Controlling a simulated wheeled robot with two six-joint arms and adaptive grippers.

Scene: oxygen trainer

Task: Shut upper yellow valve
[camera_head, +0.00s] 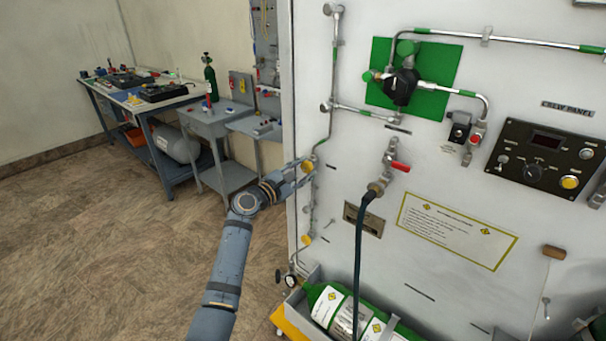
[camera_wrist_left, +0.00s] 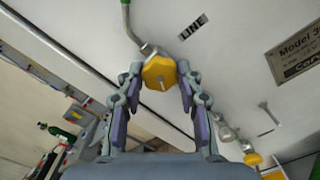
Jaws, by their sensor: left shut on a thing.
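The upper yellow valve (camera_head: 308,166) is a small yellow knob on the pipe at the left edge of the white panel. In the left wrist view the yellow knob (camera_wrist_left: 159,73) sits between my left gripper's fingertips. My left gripper (camera_head: 303,170) reaches it from the left and is shut on it, with a finger on each side (camera_wrist_left: 160,78). A lower yellow valve (camera_head: 306,240) is further down the same pipe, and a yellow knob (camera_wrist_left: 253,158) also shows at the lower right of the wrist view. My right gripper is not in view.
A red-handled valve (camera_head: 399,167) with a dark hose (camera_head: 359,250) is right of the gripper. A green cylinder (camera_head: 328,298) lies in a tray below. A grey workbench (camera_head: 213,122) and a longer table (camera_head: 128,98) stand at the left. The floor between is clear.

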